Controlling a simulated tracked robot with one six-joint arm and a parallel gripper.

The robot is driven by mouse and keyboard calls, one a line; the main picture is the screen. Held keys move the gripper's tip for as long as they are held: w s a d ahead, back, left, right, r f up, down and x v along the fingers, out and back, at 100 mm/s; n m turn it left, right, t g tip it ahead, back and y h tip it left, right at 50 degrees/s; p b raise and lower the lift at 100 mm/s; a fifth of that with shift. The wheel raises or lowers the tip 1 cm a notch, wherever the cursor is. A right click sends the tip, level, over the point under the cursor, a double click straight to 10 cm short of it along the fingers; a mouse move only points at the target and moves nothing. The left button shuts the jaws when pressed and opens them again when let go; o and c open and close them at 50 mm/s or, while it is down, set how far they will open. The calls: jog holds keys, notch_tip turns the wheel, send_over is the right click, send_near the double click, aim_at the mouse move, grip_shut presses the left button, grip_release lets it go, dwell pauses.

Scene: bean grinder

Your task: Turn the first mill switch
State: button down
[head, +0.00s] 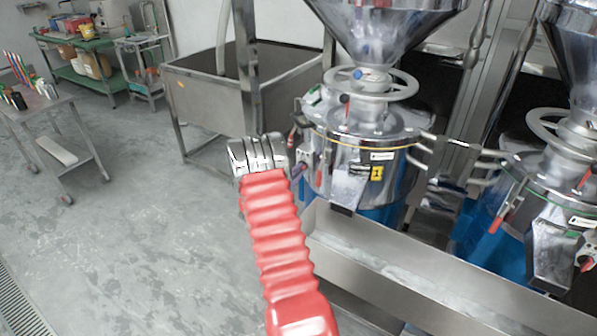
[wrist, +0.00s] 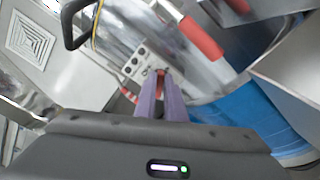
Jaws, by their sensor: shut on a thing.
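The first mill (head: 365,145) is a steel drum with a funnel hopper and handwheel, on a blue lower body. Its control box is at its left side, partly hidden by my arm in the head view. In the wrist view the box face (wrist: 137,63) shows several dark round buttons. My gripper (wrist: 163,76) has its two purple fingers close together at the lower right of that face. They are shut on a small red switch (wrist: 161,72), mostly hidden between the tips. In the head view my red arm reaches up to the mill's left side.
A second mill (head: 560,190) stands at the right. A long steel trough (head: 420,275) runs in front of both. A red lever handle (wrist: 200,38) and a black handle (wrist: 68,25) are near my fingers.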

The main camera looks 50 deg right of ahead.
jog(key=m, duration=0.3)
jog(key=f+m, duration=0.1)
jog(key=m, duration=0.2)
jog(key=shift+a, duration=0.1)
jog(key=shift+s+f, duration=0.1)
dwell(0.4)
jog(key=c, duration=1.9)
grip_release()
jog(key=shift+o, duration=0.3)
jog(key=shift+r, duration=0.2)
jog(key=s+a, duration=0.1)
jog(key=a, duration=1.2)
jog(key=shift+a, duration=0.35)
jog(key=shift+s, duration=0.1)
